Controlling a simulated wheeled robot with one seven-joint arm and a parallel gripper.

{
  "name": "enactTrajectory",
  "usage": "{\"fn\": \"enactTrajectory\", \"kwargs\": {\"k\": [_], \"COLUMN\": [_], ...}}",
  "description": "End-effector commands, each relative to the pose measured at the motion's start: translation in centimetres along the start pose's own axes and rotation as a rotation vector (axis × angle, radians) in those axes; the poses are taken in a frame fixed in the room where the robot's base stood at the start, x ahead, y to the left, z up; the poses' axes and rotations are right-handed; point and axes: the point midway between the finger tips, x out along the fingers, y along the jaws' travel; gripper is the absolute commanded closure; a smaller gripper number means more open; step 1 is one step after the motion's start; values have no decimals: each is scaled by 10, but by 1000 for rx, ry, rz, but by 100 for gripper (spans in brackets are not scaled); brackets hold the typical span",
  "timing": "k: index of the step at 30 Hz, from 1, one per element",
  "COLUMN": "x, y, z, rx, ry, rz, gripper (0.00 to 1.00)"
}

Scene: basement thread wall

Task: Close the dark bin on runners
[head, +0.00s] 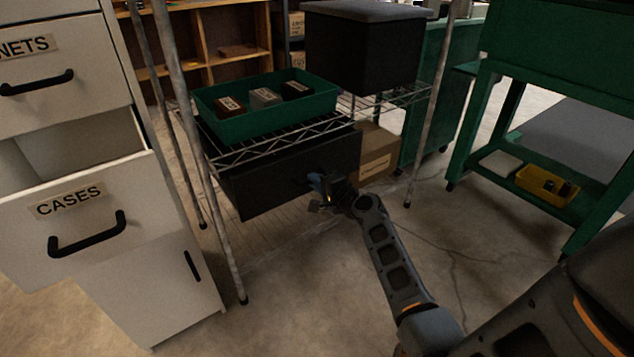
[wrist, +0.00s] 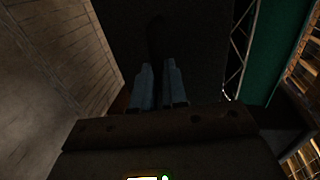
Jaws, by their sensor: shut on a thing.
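The dark bin (head: 265,183) hangs under the wire shelf of the rack, its dark front facing me. In the wrist view the two blue fingers (wrist: 159,82) are close together against the dark bin front (wrist: 195,35). The handle (wrist: 155,38) is a faint dark shape between and beyond the fingertips.
A green tray (head: 225,128) with several small labelled boxes sits on the wire shelf (head: 345,121) above the bin. A cardboard box (head: 377,160) stands behind on the right. A cabinet with an open CASES drawer (head: 130,215) is at left. A green cart (head: 490,140) is at right. Floor in front is clear.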

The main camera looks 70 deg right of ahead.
Motion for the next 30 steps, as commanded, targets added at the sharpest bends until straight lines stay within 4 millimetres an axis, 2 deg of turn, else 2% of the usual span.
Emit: {"fn": "enactTrajectory", "kwargs": {"k": [11,21,30], "x": [0,39,44], "y": [1,-6,-9], "z": [0,-1,0], "rx": [0,2,1], "ry": [0,1,1], "rz": [1,1,0], "gripper": [100,100,100]}}
